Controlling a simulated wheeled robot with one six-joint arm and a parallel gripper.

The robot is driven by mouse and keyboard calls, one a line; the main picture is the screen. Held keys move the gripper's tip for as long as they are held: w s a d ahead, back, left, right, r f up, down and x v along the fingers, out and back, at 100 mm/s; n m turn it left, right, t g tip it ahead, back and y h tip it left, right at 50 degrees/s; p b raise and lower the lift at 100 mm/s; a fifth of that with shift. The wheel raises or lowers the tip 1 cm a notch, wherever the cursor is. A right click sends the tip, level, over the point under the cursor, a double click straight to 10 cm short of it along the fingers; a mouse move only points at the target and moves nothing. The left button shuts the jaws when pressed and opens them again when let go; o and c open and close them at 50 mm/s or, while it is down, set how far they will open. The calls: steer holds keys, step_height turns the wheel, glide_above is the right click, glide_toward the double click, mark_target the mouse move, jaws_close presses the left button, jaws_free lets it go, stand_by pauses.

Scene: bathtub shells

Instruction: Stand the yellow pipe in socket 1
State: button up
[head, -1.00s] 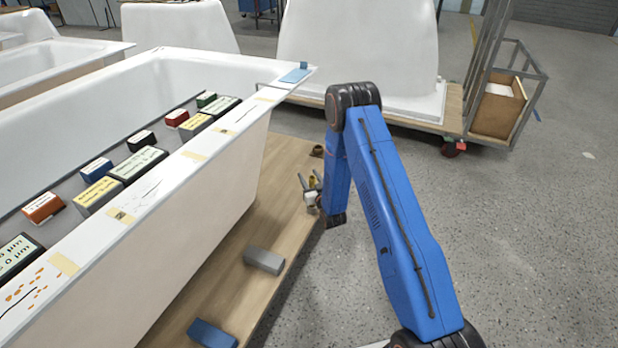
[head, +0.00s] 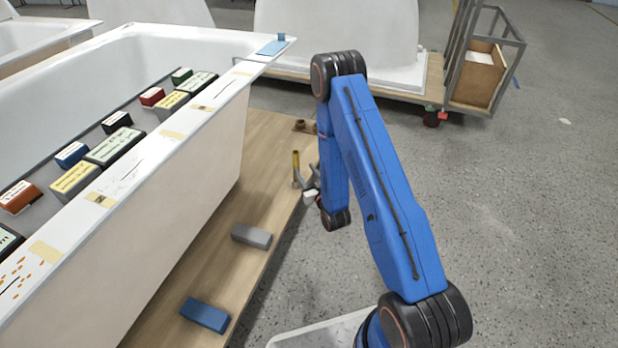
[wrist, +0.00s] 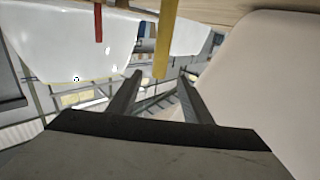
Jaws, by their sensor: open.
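The yellow pipe (head: 296,161) stands upright near the right edge of the wooden board, beside the bathtub. My gripper (head: 304,173) is open and low at the pipe. In the wrist view, which looks upside down, the yellow pipe (wrist: 165,38) hangs from the board at the top, and its free end shows between the spread fingers (wrist: 160,76), touching neither visibly. A brown socket-like fitting (head: 300,126) sits on the board behind the pipe; I cannot read any number on it. The pipe's foot is hidden by my gripper in the head view.
A red pipe (wrist: 98,22) shows beside the yellow one in the wrist view. A grey block (head: 251,236) and a blue block (head: 205,315) lie on the board (head: 215,275). The bathtub (head: 190,220) walls off the left. Grey floor at right is open.

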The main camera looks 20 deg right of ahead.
steer(key=s, duration=0.3)
steer(key=shift+d, duration=0.25)
steer(key=shift+r, duration=0.15)
